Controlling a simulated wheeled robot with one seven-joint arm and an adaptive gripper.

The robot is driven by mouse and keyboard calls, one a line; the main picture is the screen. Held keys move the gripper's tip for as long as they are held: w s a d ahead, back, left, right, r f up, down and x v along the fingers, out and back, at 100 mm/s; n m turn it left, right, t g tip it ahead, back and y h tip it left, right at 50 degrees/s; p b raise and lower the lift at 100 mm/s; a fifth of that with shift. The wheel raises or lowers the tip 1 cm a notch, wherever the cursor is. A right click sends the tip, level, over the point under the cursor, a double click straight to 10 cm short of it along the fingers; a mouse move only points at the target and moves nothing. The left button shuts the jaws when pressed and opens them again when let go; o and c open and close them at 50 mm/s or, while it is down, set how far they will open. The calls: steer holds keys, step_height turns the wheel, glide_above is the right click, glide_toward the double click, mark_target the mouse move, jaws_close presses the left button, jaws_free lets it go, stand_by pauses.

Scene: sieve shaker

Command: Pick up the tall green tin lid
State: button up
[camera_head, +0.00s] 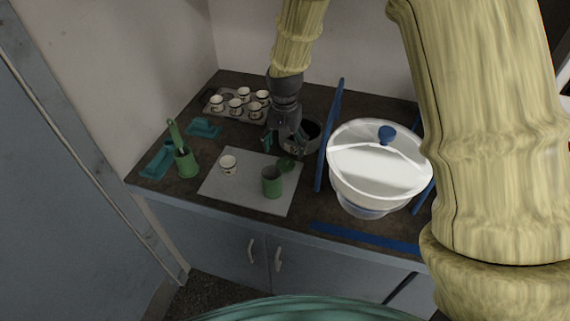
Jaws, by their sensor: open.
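The tall green tin (272,184) stands upright on the grey mat (227,188), and its top looks open. A small round green piece, which looks like its lid (286,164), lies on the mat just behind and right of the tin. My gripper (284,148) points down with its fingers apart and nothing seen between them. It appears just above and behind the lid in this view; the exact height gap is hard to tell.
A white cup (228,165) stands on the mat. Behind are a tray of several cups (217,104) and a dark round container (312,131). A large white lidded bowl (370,185) and blue bars (330,135) stand right. A green holder (186,163) stands left.

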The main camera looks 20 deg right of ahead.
mark_target(286, 159)
steer(key=shift+s+f+p, duration=0.15)
steer(key=shift+f+p, duration=0.2)
steer(key=shift+f, duration=0.95)
steer(key=shift+s+f+p, duration=0.15)
steer(key=shift+f+p, duration=0.2)
steer(key=shift+f, duration=0.9)
steer(key=c, duration=1)
